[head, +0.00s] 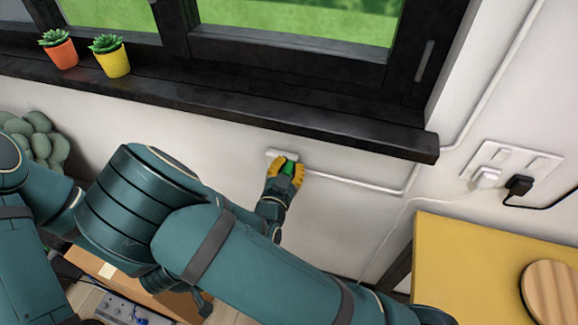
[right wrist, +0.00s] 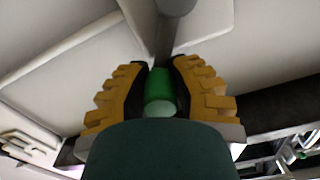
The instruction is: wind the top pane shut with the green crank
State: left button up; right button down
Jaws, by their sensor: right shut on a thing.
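The green crank handle (head: 289,167) is just below the window sill, by a white fitting on the wall. My right gripper (head: 285,180) is shut on the green crank. In the right wrist view the green grip (right wrist: 160,92) sits between the yellow-padded fingers of my right gripper (right wrist: 160,88), with a grey rod beyond it. The window (head: 290,30) is above; only its lower part shows, with green outside, so the top pane is out of view. My left gripper cannot be made out in the head view.
The dark sill (head: 230,108) juts out above my right gripper. An orange pot (head: 64,54) and a yellow pot (head: 115,63) with succulents stand on its left. A yellow table (head: 480,260) with a round wooden board (head: 552,292) is at the right. Wall sockets (head: 508,165) hold plugs with cables.

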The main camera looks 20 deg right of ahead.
aim_at(265, 154)
jog(key=shift+r, duration=0.1)
